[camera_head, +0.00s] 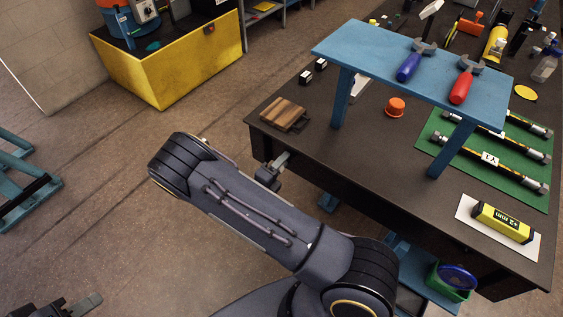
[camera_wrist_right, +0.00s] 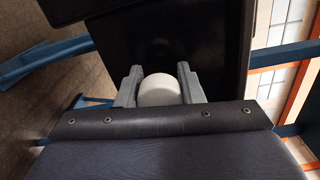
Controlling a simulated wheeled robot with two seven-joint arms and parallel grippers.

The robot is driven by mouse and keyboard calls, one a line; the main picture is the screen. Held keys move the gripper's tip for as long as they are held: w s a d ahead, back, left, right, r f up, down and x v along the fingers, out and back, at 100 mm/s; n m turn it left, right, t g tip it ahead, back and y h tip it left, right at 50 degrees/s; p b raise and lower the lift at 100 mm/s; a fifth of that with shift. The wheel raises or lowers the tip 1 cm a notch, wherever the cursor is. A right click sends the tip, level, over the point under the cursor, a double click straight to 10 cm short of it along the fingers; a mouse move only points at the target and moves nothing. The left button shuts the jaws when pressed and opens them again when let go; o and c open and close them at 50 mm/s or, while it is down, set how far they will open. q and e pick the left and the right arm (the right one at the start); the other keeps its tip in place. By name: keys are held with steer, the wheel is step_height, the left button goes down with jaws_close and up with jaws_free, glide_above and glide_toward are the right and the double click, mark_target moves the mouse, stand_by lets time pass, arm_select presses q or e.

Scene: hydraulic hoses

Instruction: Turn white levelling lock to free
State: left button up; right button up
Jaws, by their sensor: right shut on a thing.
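The white levelling lock (camera_wrist_right: 159,90) is a round white knob seen in the right wrist view. It sits between the two grey fingers of my right gripper (camera_wrist_right: 159,78), which is shut on it. In the head view my right gripper (camera_head: 279,161) is at the left end of the dark workbench, just below its top edge. The lock itself is hidden there, and its turn position cannot be told. My left gripper (camera_head: 82,304) shows partly at the bottom left, low and away from the bench; its jaw opening is unclear.
The dark workbench (camera_head: 392,167) carries a blue raised shelf (camera_head: 400,52), a wooden block (camera_head: 284,114), an orange cap (camera_head: 395,106) and hoses on a green mat (camera_head: 430,150). A yellow bin (camera_head: 165,75) stands at the back left. Floor between is clear.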

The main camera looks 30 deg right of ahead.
stand_by(0.3)
steer(key=o, duration=1)
steer(key=shift+a, duration=0.15)
steer(key=b+v, duration=0.1)
steer(key=v, duration=0.6)
steer(key=shift+a, duration=0.3)
steer(key=shift+s, duration=0.15)
